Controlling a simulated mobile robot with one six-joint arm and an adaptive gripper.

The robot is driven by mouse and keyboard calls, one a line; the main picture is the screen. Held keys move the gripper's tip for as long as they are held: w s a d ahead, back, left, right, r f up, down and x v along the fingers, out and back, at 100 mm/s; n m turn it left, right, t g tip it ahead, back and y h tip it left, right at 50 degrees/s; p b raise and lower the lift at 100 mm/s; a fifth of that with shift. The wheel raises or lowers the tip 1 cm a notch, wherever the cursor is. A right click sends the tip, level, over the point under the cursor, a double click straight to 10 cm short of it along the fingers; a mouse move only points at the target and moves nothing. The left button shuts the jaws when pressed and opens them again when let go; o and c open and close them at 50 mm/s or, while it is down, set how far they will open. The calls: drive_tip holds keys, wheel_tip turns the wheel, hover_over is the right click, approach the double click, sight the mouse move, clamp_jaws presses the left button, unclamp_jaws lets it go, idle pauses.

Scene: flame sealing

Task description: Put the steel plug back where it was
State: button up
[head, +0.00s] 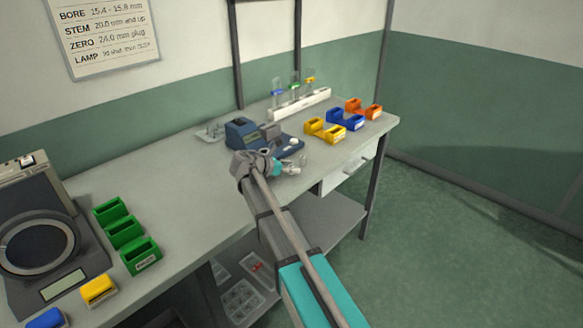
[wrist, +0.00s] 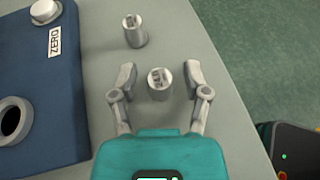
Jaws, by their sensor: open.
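One steel plug (wrist: 159,84) is between the fingers of my gripper (wrist: 159,76), which is open, with a gap visible on both sides. The other steel plug (wrist: 134,32) stands farther off, up and slightly left. The blue device (wrist: 52,110) at left has a ZERO label (wrist: 55,41), a white knob (wrist: 45,10) and a dark round hole (wrist: 14,120). In the head view, my gripper (head: 288,168) is beside the blue device (head: 240,134); the plugs are hard to make out there.
Yellow bins (head: 325,131), blue bins (head: 345,119) and orange bins (head: 363,109) stand to the right of the device. A white rack (head: 300,103) with tubes stands behind. Green bins (head: 124,231) and a scale (head: 48,250) are at the left. The bench edge (wrist: 235,105) runs close by my gripper's right.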

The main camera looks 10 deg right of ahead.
drive_tip(key=shift+r, duration=0.2)
drive_tip(key=shift+a+r+p, duration=0.15)
drive_tip(key=shift+a+p, duration=0.1)
drive_tip(key=shift+p, duration=0.05)
drive_tip(key=p+v, duration=0.4)
drive_tip(key=v, duration=0.7)
drive_tip(key=shift+s+a, duration=0.15)
drive_tip(key=shift+a, duration=0.05)
idle(1.7)
